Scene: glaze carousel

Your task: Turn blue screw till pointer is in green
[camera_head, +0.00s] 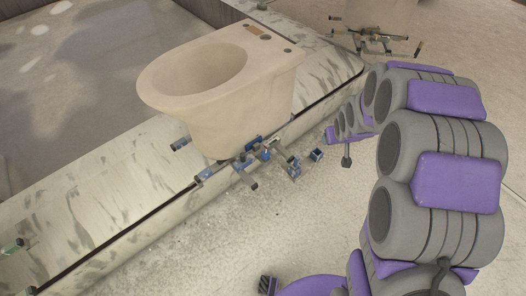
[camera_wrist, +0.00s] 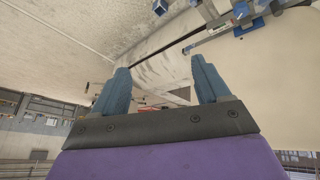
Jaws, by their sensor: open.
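The fixture under the toilet-shaped piece (camera_head: 215,85) has several small blue parts (camera_head: 252,139). I cannot tell which one is the blue screw. Blue parts on a metal bar also show at the top right of the wrist view (camera_wrist: 240,12).
The toilet-shaped piece stands on a long worn pale ledge (camera_head: 110,195). A second fixture with rods (camera_head: 375,38) is at the top right. The pale floor (camera_head: 215,250) in front is clear.

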